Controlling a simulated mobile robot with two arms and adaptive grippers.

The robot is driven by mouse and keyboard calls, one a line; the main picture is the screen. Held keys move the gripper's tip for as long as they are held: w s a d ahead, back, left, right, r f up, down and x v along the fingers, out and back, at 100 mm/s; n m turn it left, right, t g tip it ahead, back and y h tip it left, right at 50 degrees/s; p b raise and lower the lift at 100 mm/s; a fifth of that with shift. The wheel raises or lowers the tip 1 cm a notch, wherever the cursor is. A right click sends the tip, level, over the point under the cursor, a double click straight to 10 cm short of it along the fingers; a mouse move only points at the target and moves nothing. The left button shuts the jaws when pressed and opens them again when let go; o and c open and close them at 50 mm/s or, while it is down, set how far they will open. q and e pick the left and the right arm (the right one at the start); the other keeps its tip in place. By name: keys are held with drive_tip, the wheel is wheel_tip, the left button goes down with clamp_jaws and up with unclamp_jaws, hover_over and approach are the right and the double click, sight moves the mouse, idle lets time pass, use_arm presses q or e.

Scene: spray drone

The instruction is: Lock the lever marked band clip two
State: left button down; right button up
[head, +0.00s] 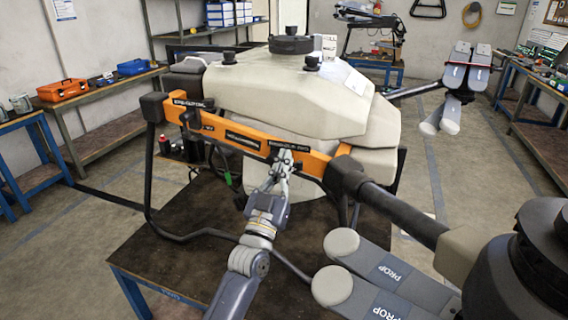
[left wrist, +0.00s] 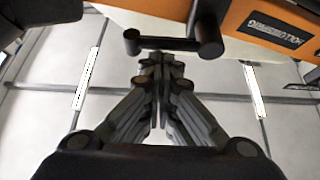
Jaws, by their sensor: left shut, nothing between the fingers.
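The spray drone's orange frame bar (head: 240,138) runs across the front of its pale tank (head: 290,85). Small black labels sit on the bar, one at its right end (head: 288,147) and one at its left end; their text is too small to read surely. My left gripper (head: 281,160) is shut and empty just below the right-end label. In the left wrist view a black lever (left wrist: 172,43) with round ends lies across the picture, just beyond my shut fingertips (left wrist: 160,62). I cannot tell whether they touch it. The label beside it (left wrist: 278,30) is unclear. My right gripper is out of view.
The drone stands on a dark-topped table (head: 150,250) with a blue frame. A black arm (head: 400,212) with folded grey propellers (head: 385,280) fills the lower right. A black landing-gear tube (head: 150,190) curves at the left. An orange toolbox (head: 62,90) is on the left bench.

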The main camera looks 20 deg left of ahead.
use_arm(q)
drive_tip(key=shift+f+m+h, duration=0.2)
drive_tip(key=shift+m+h, duration=0.4)
drive_tip(key=shift+m, duration=0.2)
drive_tip(key=shift+d+f+m+h+b, duration=0.1)
drive_tip(key=shift+f+m+h+b, duration=0.25)
drive_tip(key=shift+m+h, duration=0.4)
drive_tip(key=a+f+m+g+h+p, duration=0.1)
drive_tip(key=f+m+g+h, duration=0.1)
drive_tip(key=m, duration=0.7)
drive_tip(key=a+f+m+g+h, duration=0.2)
drive_tip(key=m+g, duration=0.4)
drive_tip(key=m, duration=0.3)
drive_tip(key=shift+f+h+p, duration=0.35)
drive_tip(key=shift+f+h, duration=0.45)
drive_tip(key=shift+h, duration=0.55)
drive_tip(key=shift+w+m, duration=0.1)
drive_tip(key=shift+m, duration=0.15)
drive_tip(key=shift+a, duration=0.1)
